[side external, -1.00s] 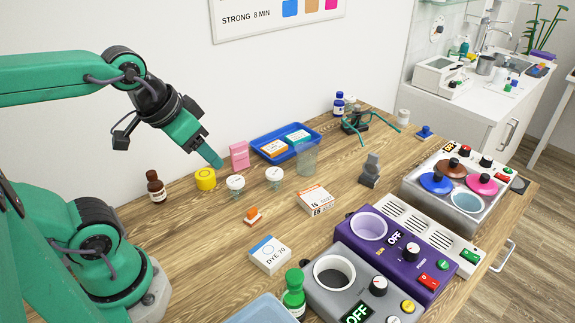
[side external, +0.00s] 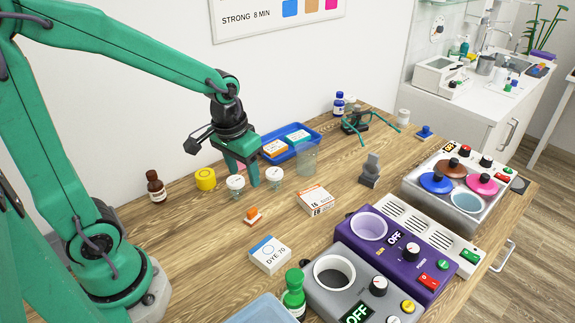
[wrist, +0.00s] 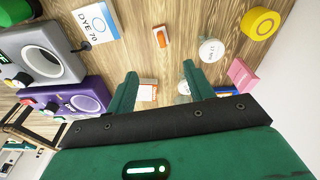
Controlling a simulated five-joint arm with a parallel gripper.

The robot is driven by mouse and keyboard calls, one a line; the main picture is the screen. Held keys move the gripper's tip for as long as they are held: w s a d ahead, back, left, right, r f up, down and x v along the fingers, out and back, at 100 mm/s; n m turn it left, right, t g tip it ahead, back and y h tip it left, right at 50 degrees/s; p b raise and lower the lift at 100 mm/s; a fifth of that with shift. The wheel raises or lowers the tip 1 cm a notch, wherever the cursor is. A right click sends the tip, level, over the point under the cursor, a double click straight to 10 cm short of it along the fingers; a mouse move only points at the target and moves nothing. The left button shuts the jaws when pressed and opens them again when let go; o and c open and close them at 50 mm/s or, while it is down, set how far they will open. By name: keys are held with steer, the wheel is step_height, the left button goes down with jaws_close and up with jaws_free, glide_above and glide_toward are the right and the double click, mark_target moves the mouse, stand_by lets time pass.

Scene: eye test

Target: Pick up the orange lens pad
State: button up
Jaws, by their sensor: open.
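The orange lens pad (side external: 253,216), a small orange and white block, lies flat on the wooden table in front of the two white-lidded jars. In the wrist view the pad (wrist: 160,37) lies beyond my fingertips, roughly centred between them and apart from them. My gripper (side external: 243,174) points down above the table, behind the pad near the jars. It is open and empty, with a wide gap between the fingers in the wrist view (wrist: 160,73).
White-lidded jars (side external: 236,184) (side external: 275,177) stand near my gripper. A yellow pot (side external: 205,178), a blue tray (side external: 317,137), an E6 box (side external: 315,200) and a DYE 70 box (side external: 269,255) surround the pad. Purple and grey heaters (side external: 421,240) (side external: 323,297) stand at front right.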

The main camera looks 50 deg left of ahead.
steer(key=g, duration=0.2)
glide_above(253, 209)
steer(key=shift+n, duration=0.4)
step_height(253, 209, down, 7)
steer(key=shift+a+r, duration=0.1)
steer(key=shift+r, duration=0.1)
steer(key=shift+f, duration=0.15)
steer(key=shift+f, duration=1.15)
steer(key=shift+f, duration=2.6)
